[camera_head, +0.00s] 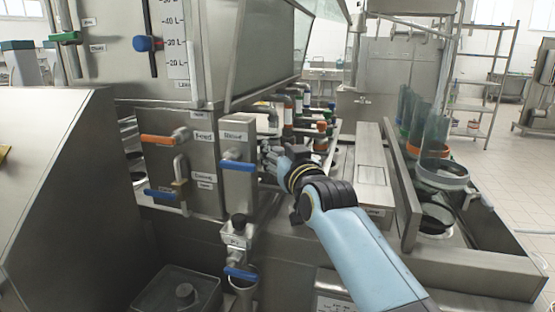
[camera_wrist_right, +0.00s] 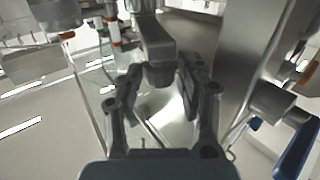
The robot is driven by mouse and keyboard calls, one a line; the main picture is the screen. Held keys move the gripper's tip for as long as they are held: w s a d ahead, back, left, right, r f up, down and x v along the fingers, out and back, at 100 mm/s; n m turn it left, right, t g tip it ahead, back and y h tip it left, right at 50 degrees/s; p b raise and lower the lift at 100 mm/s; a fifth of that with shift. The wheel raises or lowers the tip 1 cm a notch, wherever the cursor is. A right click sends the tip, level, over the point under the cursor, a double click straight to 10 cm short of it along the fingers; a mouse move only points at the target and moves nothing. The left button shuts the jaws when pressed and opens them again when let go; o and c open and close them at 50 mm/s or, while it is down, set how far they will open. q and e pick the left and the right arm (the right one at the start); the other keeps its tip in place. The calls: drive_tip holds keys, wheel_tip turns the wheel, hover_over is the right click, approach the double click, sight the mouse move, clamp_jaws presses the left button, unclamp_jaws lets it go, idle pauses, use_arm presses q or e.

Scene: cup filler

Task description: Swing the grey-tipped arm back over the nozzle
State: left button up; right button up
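My right gripper (camera_head: 272,158) reaches in behind the valve panel, at the near end of the row of filling arms. In the right wrist view the gripper (camera_wrist_right: 160,84) has its two fingers spread. A dark grey tip on a short grey arm (camera_wrist_right: 158,48) lies between the fingertips, with narrow gaps seeming to show at its sides. I cannot tell whether either finger touches it. In the head view this tip is hidden by the gripper and panel. I cannot make out the nozzle clearly. My left gripper is not in view.
The panel with a blue lever (camera_head: 237,165) stands close left of the gripper. Other arms with coloured tips, one orange (camera_head: 321,126), stand behind it. Tall clear cups (camera_head: 438,132) stand at the right. A blue-handled valve (camera_wrist_right: 296,150) is close at the wrist view's right.

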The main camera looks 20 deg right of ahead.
drive_tip(key=shift+w, duration=0.55)
drive_tip(key=shift+c, duration=0.3)
clamp_jaws()
drive_tip(key=shift+w+f, duration=0.1)
drive_tip(key=shift+f, duration=0.05)
